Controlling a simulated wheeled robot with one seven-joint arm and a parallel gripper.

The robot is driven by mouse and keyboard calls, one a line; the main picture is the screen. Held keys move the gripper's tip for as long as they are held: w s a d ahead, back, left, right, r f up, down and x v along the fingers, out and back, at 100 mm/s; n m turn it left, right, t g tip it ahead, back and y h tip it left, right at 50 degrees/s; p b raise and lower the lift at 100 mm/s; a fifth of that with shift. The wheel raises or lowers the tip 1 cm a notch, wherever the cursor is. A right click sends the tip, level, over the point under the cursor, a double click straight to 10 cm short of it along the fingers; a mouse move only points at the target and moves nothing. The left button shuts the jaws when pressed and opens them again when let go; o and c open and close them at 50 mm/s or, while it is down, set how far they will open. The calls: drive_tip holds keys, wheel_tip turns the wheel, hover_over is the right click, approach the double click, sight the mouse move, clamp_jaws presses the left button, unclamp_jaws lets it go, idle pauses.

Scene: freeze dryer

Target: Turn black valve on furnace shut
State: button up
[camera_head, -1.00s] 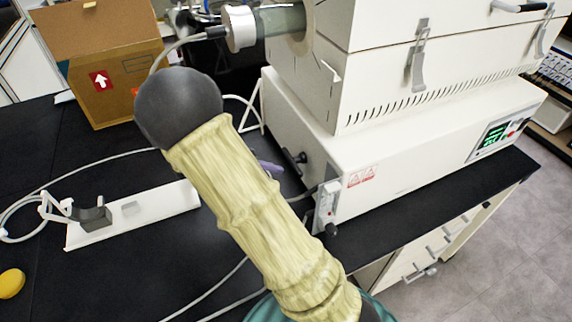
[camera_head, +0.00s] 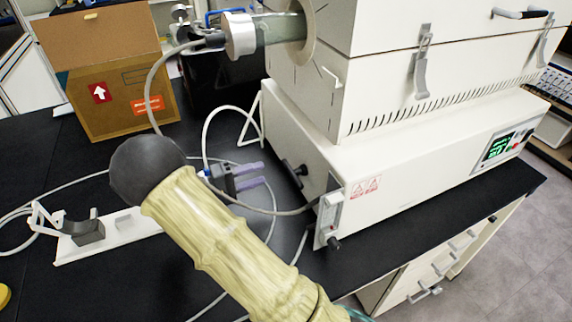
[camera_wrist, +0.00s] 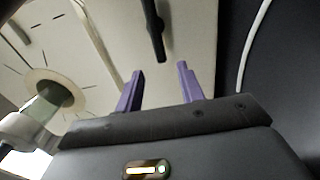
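The white furnace (camera_head: 400,170) stands on the black bench at the right. On its left side sticks out a black valve handle (camera_head: 297,169); it also shows in the wrist view as a dark bar (camera_wrist: 154,30), top centre. My gripper (camera_head: 266,173) has two purple fingers, parted with nothing between them. It is left of the valve handle and apart from it. In the wrist view my gripper (camera_wrist: 159,68) points at the furnace side, with the bar's near end just beyond and between the fingertips. Whether the bar reaches between them in depth is hard to tell.
A glass tube with a metal end cap (camera_head: 240,36) juts from the furnace above my gripper. A cable hangs from it. A cardboard box (camera_head: 115,100) stands behind left. A white stand (camera_head: 110,235) lies on the bench. A small black knob (camera_head: 334,243) sits low on the furnace corner.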

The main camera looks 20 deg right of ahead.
sight(284, 166)
drive_tip(key=d, duration=0.9)
drive_tip(key=shift+d+p, duration=0.1)
drive_tip(key=shift+p, duration=0.2)
clamp_jaws()
